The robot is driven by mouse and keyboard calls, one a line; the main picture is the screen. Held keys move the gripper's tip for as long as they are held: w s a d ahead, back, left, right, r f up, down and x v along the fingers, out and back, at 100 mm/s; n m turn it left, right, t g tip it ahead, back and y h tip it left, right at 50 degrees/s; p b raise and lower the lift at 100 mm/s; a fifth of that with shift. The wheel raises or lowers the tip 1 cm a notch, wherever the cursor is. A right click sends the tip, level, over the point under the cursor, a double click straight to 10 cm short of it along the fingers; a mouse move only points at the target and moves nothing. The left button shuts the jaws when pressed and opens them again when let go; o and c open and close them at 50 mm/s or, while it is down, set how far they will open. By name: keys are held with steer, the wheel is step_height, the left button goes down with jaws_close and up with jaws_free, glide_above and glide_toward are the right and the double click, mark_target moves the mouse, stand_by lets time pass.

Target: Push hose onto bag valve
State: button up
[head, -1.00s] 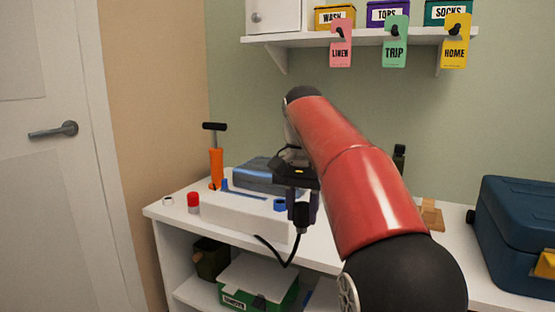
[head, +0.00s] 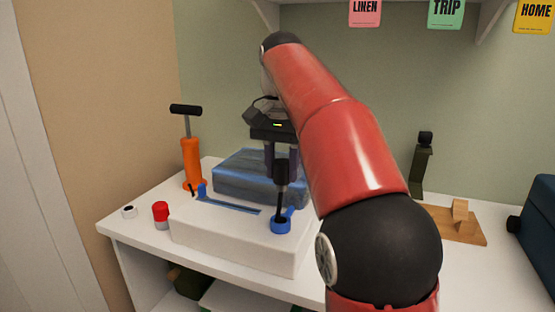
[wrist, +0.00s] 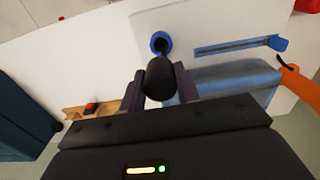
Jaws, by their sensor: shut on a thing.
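The bag (head: 240,242) is a pale slab on the white shelf top, with a blue folded bundle (head: 255,178) at its back. Its valve is a blue ring (head: 280,227) near the front right, also in the wrist view (wrist: 160,43). My gripper (head: 281,165) is shut on the black hose end (head: 281,172), above the valve. A thin dark length runs from the hose end down to the ring in the head view. I cannot tell whether it enters the valve. In the wrist view the hose end (wrist: 160,78) sits between the fingers, beside the ring's dark opening.
An orange pump (head: 192,162) with a black handle stands behind the bag's left end. A red cap (head: 160,215) and a white ring (head: 129,212) lie left of the bag. A wooden block (head: 460,222) and a dark blue case (head: 538,222) are on the right.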

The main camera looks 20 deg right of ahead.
mark_target(281, 190)
steer(key=shift+w+d, duration=0.1)
steer(key=shift+a+f+b, duration=0.2)
steer(key=shift+f+b, duration=0.45)
steer(key=shift+f, duration=0.15)
step_height(281, 190, down, 4)
steer(key=b, duration=0.3)
steer(key=shift+p, duration=0.95)
stand_by(1.2)
steer(key=shift+f+b, duration=0.9)
steer(key=shift+f, duration=0.7)
steer(key=o, duration=1.2)
